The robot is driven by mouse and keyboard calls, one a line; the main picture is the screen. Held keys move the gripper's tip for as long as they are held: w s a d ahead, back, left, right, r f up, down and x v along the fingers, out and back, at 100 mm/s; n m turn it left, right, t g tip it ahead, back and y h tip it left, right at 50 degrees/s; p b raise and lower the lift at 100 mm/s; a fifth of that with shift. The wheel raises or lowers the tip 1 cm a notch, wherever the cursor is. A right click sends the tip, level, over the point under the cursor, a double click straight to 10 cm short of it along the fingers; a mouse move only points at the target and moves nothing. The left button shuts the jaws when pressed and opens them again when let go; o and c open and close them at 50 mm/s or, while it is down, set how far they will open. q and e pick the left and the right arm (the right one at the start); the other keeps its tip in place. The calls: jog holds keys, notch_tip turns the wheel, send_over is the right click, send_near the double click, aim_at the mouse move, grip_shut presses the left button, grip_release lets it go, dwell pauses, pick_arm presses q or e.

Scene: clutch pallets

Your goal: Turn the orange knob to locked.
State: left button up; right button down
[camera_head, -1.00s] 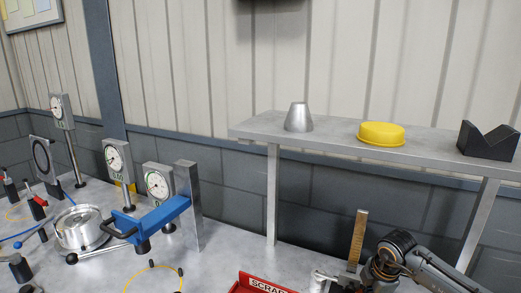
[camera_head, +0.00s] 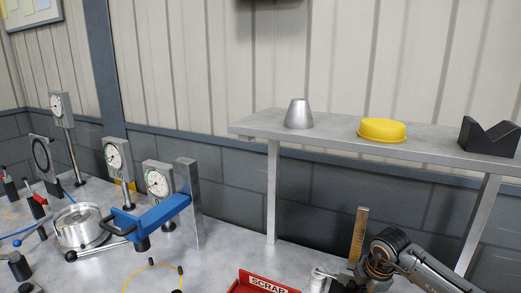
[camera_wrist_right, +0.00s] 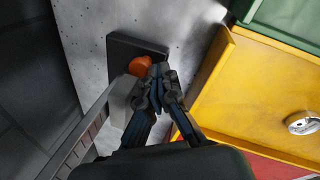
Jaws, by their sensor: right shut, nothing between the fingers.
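The orange knob (camera_wrist_right: 140,67) shows in the right wrist view, on a dark square plate (camera_wrist_right: 124,46) fixed to a grey speckled surface. My right gripper (camera_wrist_right: 159,74) is shut and empty. Its fingertips are at the right side of the knob, very close to it; I cannot tell whether they touch. The fingers cover part of the plate. In the head view my right arm (camera_head: 395,260) is at the lower right, and the knob cannot be made out there. My left gripper is in neither view.
A grey block (camera_wrist_right: 120,101) and a ruler-like strip (camera_wrist_right: 78,145) lie left of the fingers. A yellow bin (camera_wrist_right: 255,85) holding a metal ring (camera_wrist_right: 301,122) is to the right. A red scrap bin (camera_head: 262,283) and a shelf (camera_head: 340,140) show in the head view.

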jog(key=shift+w+a, duration=0.1)
jog(key=shift+a, duration=0.15)
dwell(0.4)
jog(key=shift+s+a+r, duration=0.1)
jog(key=shift+s+a, duration=0.05)
jog(key=shift+s, duration=0.15)
jog(key=p+v, duration=0.1)
jog(key=v, duration=0.2)
jog(key=w+p+v, duration=0.1)
jog(key=p+v, duration=0.1)
jog(key=shift+r+p, duration=0.3)
jog(key=shift+r, duration=0.2)
